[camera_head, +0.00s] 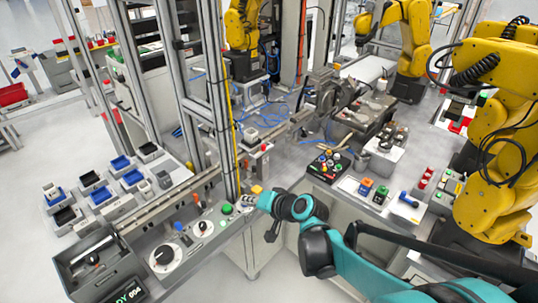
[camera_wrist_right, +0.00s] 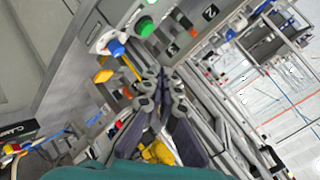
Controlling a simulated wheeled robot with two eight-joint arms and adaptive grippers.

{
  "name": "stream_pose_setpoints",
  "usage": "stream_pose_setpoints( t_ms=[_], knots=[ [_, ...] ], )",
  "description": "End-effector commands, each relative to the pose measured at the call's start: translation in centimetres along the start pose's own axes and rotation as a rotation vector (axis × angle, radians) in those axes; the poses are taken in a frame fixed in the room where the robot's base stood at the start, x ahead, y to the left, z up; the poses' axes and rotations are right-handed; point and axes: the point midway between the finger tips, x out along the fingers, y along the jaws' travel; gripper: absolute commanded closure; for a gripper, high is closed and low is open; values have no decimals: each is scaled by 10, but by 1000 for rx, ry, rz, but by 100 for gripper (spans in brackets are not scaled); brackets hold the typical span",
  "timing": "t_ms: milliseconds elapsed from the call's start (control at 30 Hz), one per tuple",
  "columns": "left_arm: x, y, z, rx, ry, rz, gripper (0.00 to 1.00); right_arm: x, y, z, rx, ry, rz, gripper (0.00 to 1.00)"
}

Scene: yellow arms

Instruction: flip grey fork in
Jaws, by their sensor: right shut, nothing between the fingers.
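My teal right arm reaches in from the lower right of the head view. Its gripper (camera_head: 262,200) is at the right end of the control panel (camera_head: 185,250), close to a yellow piece (camera_head: 256,189) and a green button (camera_head: 227,208). In the right wrist view the dark fingers (camera_wrist_right: 160,88) come together with nothing between them. They point toward grey metal parts, with the yellow piece (camera_wrist_right: 104,76) to the left and the green button (camera_wrist_right: 146,26) above. I cannot single out the grey fork; the fingers may cover it. My left gripper is out of view.
Left of my gripper the panel carries a white dial (camera_head: 168,259) with a black knob. A grey bin (camera_head: 97,262) stands at the panel's left end. Yellow robot arms (camera_head: 495,140) stand at the right.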

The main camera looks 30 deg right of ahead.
Motion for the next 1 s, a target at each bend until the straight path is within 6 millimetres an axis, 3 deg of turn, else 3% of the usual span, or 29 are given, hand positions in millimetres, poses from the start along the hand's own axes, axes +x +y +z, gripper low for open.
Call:
stream_pose_setpoints(
  t_ms=[200,500,700,1000],
  knots=[
    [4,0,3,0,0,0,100,18,35,-67,255,145,-170,100],
    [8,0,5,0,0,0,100,8,96,-133,520,330,-385,100],
    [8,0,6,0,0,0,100,-2,117,-149,593,388,-454,100],
    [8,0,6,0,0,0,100,-3,119,-151,602,395,-464,100]
  ],
)
